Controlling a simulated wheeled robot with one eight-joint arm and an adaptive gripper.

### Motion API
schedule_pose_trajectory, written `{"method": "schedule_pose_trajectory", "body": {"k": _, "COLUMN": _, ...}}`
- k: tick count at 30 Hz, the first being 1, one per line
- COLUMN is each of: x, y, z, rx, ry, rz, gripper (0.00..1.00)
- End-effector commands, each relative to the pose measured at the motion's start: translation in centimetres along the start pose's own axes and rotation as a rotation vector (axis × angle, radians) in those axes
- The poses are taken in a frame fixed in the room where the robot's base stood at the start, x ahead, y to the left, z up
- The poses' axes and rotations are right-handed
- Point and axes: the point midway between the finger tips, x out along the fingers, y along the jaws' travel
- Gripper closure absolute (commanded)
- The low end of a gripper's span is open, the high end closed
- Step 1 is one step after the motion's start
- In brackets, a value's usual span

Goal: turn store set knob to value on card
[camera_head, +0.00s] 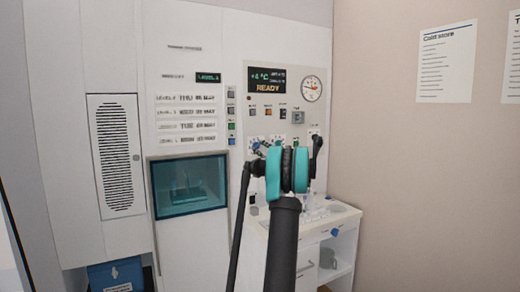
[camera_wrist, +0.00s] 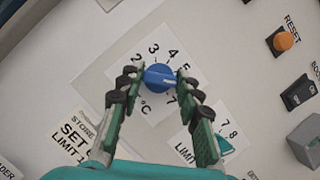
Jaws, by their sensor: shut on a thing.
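The blue store set knob (camera_wrist: 158,79) is on the pale panel in the wrist view, ringed by numbers with a °C mark. Its white pointer line points right, toward the part of the scale between 5 and 7. My gripper (camera_wrist: 157,75) is shut on the knob, one finger on each side. In the head view my teal and black wrist covers much of the lower panel. A white card headed "Cold store" (camera_head: 447,62) hangs on the right wall; its smaller text is too small to read.
A teal limit knob (camera_wrist: 224,146) is just beyond my right finger in the wrist view. An orange reset button (camera_wrist: 284,41) and a black switch (camera_wrist: 298,92) are at the right. The display (camera_head: 267,79) shows +4 °C and READY. A gauge (camera_head: 312,88) is beside it.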

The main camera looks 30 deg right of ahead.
Motion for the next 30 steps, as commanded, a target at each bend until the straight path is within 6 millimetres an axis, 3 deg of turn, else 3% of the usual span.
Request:
{"method": "schedule_pose_trajectory", "body": {"k": 12, "x": -0.14, "y": 0.12, "z": -0.09, "rx": 0.143, "ry": 0.002, "rz": -0.059, "gripper": 0.95}}
{"method": "schedule_pose_trajectory", "body": {"k": 27, "x": -0.13, "y": 0.13, "z": -0.12, "rx": 0.155, "ry": 0.003, "rz": -0.064, "gripper": 0.95}}
{"method": "schedule_pose_trajectory", "body": {"k": 28, "x": -0.13, "y": 0.13, "z": -0.11, "rx": 0.155, "ry": 0.003, "rz": -0.064, "gripper": 0.62}}
{"method": "schedule_pose_trajectory", "body": {"k": 30, "x": -0.11, "y": 0.11, "z": -0.10, "rx": 0.155, "ry": 0.003, "rz": -0.065, "gripper": 0.54}}
